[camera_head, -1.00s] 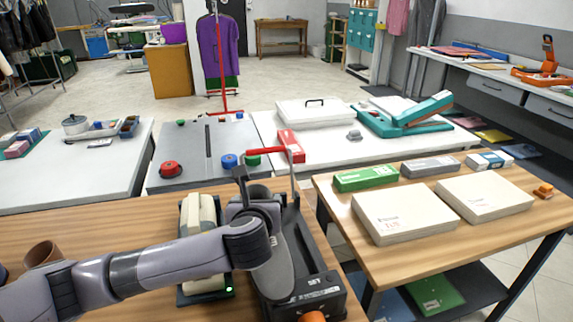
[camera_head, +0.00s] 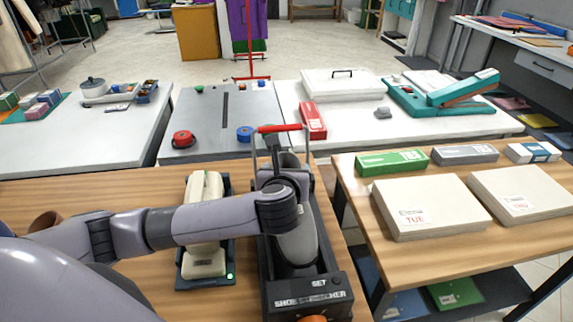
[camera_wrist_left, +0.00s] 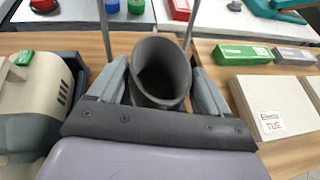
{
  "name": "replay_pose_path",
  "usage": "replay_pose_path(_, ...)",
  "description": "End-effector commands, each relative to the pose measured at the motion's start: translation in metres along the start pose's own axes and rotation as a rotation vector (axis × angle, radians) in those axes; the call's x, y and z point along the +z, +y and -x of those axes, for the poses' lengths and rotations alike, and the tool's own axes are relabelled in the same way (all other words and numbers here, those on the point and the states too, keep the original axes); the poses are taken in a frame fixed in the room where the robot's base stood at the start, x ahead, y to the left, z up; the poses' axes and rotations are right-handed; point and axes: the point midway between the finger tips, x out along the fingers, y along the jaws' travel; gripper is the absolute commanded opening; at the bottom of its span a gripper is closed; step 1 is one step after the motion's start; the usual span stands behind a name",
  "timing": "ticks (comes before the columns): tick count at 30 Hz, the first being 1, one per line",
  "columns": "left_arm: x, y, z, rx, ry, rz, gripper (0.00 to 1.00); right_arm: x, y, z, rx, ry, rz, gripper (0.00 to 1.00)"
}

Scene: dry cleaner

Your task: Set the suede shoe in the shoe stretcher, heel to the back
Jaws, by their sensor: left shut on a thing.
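The grey suede shoe (camera_head: 297,243) is held over the black shoe stretcher (camera_head: 308,298), its toe end toward the front, partly down between the stretcher's side walls. I cannot tell whether its sole touches the bed. My left gripper (camera_head: 285,195) is shut on the shoe near its ankle opening, at the back. In the left wrist view, the shoe's round open collar (camera_wrist_left: 162,72) sits between the two fingers. The stretcher has a red crossbar (camera_head: 280,128) on posts at the back, behind the gripper. My right gripper is out of view.
A beige and dark device (camera_head: 204,225) with a green light stands close left of the stretcher. A brown cup-like thing (camera_head: 47,222) is at the far left. To the right, a table holds flat white boxes (camera_head: 425,207) and small cartons (camera_head: 392,162). A gap separates the tables.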

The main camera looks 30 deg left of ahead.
Motion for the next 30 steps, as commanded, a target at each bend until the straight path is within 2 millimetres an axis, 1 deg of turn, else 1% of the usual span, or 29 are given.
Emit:
replay_pose_path(1, -0.005, 0.000, -0.002, -0.001, 0.000, -0.001, 0.12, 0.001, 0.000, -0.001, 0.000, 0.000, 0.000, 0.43)
replay_pose_path(3, -0.013, 0.000, -0.006, -0.002, -0.002, 0.001, 0.12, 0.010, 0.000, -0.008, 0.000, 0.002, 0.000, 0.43)
replay_pose_path(11, -0.032, 0.000, -0.014, -0.001, -0.003, 0.002, 0.12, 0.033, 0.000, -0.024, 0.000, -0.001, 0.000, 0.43)
replay_pose_path(12, -0.032, 0.000, -0.013, 0.000, -0.001, 0.000, 0.12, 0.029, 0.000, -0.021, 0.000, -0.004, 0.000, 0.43)
replay_pose_path(18, -0.048, 0.000, -0.020, -0.001, -0.001, 0.000, 0.12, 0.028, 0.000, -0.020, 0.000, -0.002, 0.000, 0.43)
replay_pose_path(21, -0.053, -0.001, -0.022, -0.001, -0.002, 0.000, 0.12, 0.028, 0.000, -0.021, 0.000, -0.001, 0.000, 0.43)
replay_pose_path(30, -0.055, -0.001, -0.023, -0.002, -0.003, 0.002, 0.12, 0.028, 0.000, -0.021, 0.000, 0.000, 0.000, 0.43)
